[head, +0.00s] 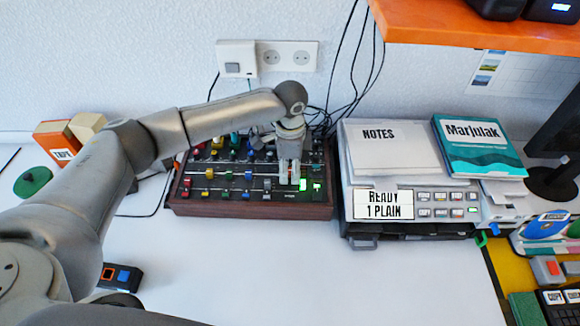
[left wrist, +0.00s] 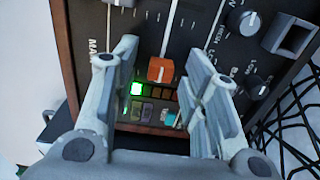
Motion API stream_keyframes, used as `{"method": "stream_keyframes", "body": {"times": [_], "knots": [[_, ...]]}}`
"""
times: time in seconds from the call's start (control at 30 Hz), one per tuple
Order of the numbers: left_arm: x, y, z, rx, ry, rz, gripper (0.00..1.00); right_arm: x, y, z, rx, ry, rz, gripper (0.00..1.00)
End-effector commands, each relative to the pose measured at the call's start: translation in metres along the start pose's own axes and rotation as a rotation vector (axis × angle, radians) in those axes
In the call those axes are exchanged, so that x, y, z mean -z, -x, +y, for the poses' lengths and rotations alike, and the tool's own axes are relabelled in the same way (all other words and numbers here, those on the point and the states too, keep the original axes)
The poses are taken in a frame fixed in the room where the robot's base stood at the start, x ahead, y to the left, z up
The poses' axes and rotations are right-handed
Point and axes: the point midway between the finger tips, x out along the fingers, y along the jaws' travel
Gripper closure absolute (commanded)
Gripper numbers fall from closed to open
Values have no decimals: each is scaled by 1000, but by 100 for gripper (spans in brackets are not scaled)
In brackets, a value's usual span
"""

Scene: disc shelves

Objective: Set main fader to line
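The dark mixer with wooden sides (head: 248,210) sits on the white table in the head view, with rows of coloured fader caps and knobs. My left gripper (head: 289,181) is over its right part, fingers pointing down. In the left wrist view, the left gripper (left wrist: 164,56) is open. An orange fader cap (left wrist: 160,69) on a pale slot shows between its fingers; I cannot tell if they touch it. Lettering starting "MA" (left wrist: 92,45) is beside the left finger, partly hidden. A green light (left wrist: 136,88) glows near the orange cap. My right gripper is not in view.
A grey device (head: 430,197) with a "READY 1 PLAIN" display stands right of the mixer, carrying notes and a teal book (head: 478,146). Black cables (head: 345,95) hang behind. An orange shelf (head: 480,30) overhangs at upper right.

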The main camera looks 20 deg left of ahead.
Motion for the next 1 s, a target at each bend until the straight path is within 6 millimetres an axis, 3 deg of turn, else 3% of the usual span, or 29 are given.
{"method": "stream_keyframes", "body": {"times": [0.27,0.7,1.0], "knots": [[0,9,0,1,0,0,59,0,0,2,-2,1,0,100],[0,96,0,2,-1,2,59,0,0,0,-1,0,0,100],[0,120,0,0,0,-1,59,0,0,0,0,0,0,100]]}}
